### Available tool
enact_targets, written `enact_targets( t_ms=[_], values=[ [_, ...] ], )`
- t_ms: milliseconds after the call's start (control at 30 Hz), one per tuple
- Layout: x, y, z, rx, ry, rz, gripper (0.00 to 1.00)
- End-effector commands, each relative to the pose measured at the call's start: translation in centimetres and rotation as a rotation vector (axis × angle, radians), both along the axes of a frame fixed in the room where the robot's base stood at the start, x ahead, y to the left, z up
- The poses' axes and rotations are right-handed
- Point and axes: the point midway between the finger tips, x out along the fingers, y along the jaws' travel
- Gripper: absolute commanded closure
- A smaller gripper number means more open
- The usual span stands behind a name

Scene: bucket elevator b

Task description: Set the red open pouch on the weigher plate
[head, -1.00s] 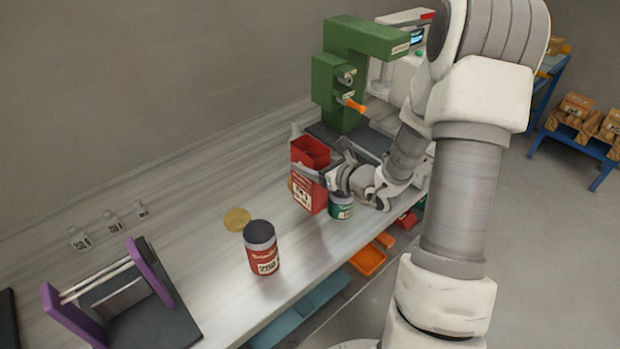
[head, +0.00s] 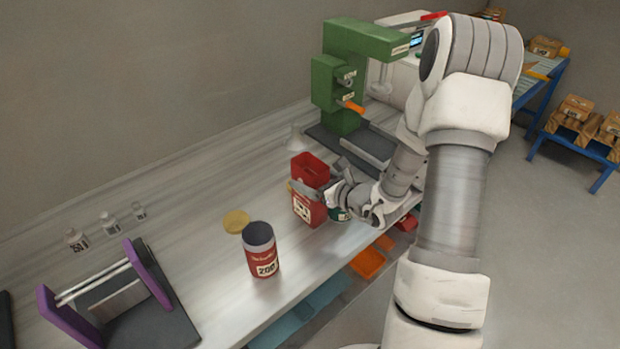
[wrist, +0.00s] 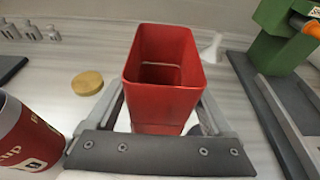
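The red open pouch (head: 309,211) is upright over the bench, its open top facing up, with a pale label on its front. My gripper (head: 312,190) has its fingers on both sides of the pouch and appears shut on it. The wrist view shows the red pouch (wrist: 162,98) between the grey fingers, its inside looking empty. I cannot tell whether its base touches the bench. A white device (head: 392,75) with a small screen stands at the far end behind the green machine; I cannot make out the weigher plate for certain, partly because my arm covers that area.
A green machine (head: 345,75) with an orange lever stands on a dark base behind the pouch. A red can (head: 262,257) and a yellow disc (head: 236,221) are at the left. A green can (head: 340,214) is partly hidden beside the pouch. A purple-ended rack (head: 110,295) stands front left.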

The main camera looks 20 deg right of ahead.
Motion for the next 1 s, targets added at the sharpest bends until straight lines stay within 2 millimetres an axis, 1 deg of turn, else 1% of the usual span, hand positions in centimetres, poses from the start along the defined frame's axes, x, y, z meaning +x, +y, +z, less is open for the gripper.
enact_targets(
  t_ms=[33, 67, 267, 433, 567, 800, 900, 1000],
  values=[
    [0.0, 0.0, 0.0, 0.000, 0.000, 0.000, 0.03],
    [0.0, 0.0, 0.0, 0.000, 0.000, 0.000, 0.00],
    [0.0, 0.0, 0.1, 0.000, 0.000, 0.000, 0.00],
    [-0.2, -0.1, 0.6, 0.000, 0.000, -0.001, 0.00],
    [-2.2, -1.1, 1.2, -0.001, 0.000, -0.004, 0.00],
    [-7.0, -3.0, 2.7, -0.001, 0.001, -0.004, 0.00],
    [-8.6, -3.6, 3.2, 0.000, 0.001, -0.003, 0.00],
    [-9.7, -4.1, 3.6, -0.001, -0.001, -0.002, 0.00]
  ],
)
